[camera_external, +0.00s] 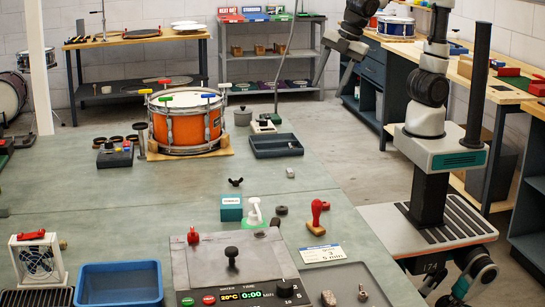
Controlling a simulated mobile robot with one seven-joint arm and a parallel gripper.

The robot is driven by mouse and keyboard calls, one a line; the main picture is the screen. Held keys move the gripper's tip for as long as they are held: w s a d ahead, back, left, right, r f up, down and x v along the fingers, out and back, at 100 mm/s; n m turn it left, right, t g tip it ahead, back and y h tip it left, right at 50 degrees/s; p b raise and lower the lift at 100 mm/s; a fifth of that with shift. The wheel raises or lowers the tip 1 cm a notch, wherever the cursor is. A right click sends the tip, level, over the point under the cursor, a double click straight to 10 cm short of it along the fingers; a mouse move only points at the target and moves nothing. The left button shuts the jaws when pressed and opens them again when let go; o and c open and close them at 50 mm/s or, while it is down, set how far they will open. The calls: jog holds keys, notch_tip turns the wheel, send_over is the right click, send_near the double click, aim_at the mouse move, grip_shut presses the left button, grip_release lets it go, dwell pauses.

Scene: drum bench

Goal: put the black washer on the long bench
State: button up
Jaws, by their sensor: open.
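My gripper (333,76) hangs high at the upper middle right, fingers pointing down and apart. It is open, looks empty, and is well away from the black piece. A long wooden-topped bench (460,70) runs along the right wall. Another wooden-topped bench (135,39) stands at the back left. I cannot tell which is the long bench.
An orange drum (187,125), a dark tray (275,145) and a blue bin (120,284) also stand on the table. Its middle left is clear.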

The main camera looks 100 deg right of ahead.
jog(key=w+a+f+n+h, duration=0.1)
jog(key=w+a+f+n, duration=0.5)
jog(key=w+a+n, duration=0.5)
jog(key=n, duration=0.5)
send_near(282, 207)
jog(key=shift+w+d+f+g+b, duration=0.1)
jog(key=shift+w+f+g+b, duration=0.15)
jog(key=shift+f, duration=0.2)
jog(key=shift+w+d+f+g+b, duration=0.1)
jog(key=shift+w+f+g+b, duration=0.05)
jog(key=shift+w+f+b, duration=0.2)
jog(key=shift+x, duration=2.95)
jog(key=shift+s+h, duration=0.1)
jog(key=shift+h, duration=0.2)
jog(key=c, duration=1.2)
jog(key=shift+c, duration=0.2)
jog(key=shift+r, duration=0.1)
